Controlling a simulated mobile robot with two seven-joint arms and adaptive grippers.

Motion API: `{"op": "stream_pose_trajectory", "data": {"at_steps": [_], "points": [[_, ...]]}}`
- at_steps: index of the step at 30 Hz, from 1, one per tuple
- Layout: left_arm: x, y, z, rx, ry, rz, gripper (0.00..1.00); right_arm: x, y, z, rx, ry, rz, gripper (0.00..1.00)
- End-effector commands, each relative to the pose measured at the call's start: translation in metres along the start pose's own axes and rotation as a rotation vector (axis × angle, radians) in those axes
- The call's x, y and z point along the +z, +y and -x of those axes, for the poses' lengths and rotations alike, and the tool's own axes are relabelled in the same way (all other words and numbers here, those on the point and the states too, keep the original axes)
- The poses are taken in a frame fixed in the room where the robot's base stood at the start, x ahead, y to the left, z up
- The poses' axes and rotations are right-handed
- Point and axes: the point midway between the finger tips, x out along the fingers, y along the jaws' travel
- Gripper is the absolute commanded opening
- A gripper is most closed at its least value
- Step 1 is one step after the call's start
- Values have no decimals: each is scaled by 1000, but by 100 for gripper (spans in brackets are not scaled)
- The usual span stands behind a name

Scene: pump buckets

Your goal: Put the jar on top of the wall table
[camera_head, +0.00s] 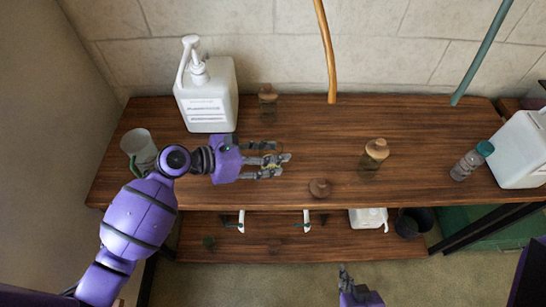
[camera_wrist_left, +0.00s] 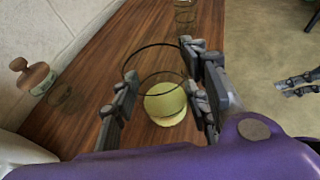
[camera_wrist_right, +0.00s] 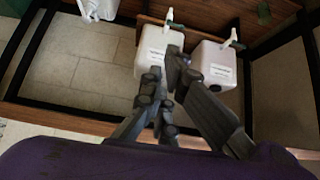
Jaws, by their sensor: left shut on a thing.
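My left gripper (camera_head: 272,166) is shut on a clear glass jar, low over or at the front left-middle of the wooden wall table (camera_head: 220,185). In the left wrist view the jar (camera_wrist_left: 165,103) sits between the fingers, with a round rim and yellow-green contents. I cannot tell whether its base touches the tabletop. A brown cork-like lid (camera_head: 319,187) is on the table near the front edge, right of this gripper. My right gripper (camera_head: 345,272) is empty, fingers close together, in front of the table and below its front edge in the picture.
Cork-topped jars stand at the back (camera_head: 268,103) and right of middle (camera_head: 375,157). A white pump bottle (camera_head: 207,100), a mug (camera_head: 139,149), a small bottle (camera_head: 470,160) and a white jug (camera_head: 517,150) stand towards the ends.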

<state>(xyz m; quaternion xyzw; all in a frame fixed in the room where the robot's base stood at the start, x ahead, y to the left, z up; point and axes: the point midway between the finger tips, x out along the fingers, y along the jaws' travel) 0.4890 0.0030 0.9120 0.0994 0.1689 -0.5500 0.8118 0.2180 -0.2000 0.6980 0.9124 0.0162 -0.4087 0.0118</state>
Motion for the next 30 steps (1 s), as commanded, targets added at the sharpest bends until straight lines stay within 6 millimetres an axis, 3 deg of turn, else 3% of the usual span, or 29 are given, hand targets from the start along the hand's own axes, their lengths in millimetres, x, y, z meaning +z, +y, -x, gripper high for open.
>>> {"op": "stream_pose_trajectory", "data": {"at_steps": [1, 6, 10, 16, 30], "points": [[-9, 6, -8, -2, -1, 7, 0, 3, 0, -3, 0, -3, 1, 0], [-20, 19, -20, -1, -2, 1, 0, -1, -1, -7, 1, 7, -2, 0], [-26, 25, -26, 0, -2, 2, 0, -1, -2, -7, 3, 8, -8, 0], [-50, 26, -36, 1, -2, 3, 0, -1, -1, -7, 8, 11, -15, 0], [-57, 27, -39, 1, -2, -1, 0, 6, 2, -7, 11, 1, -9, 0]]}}
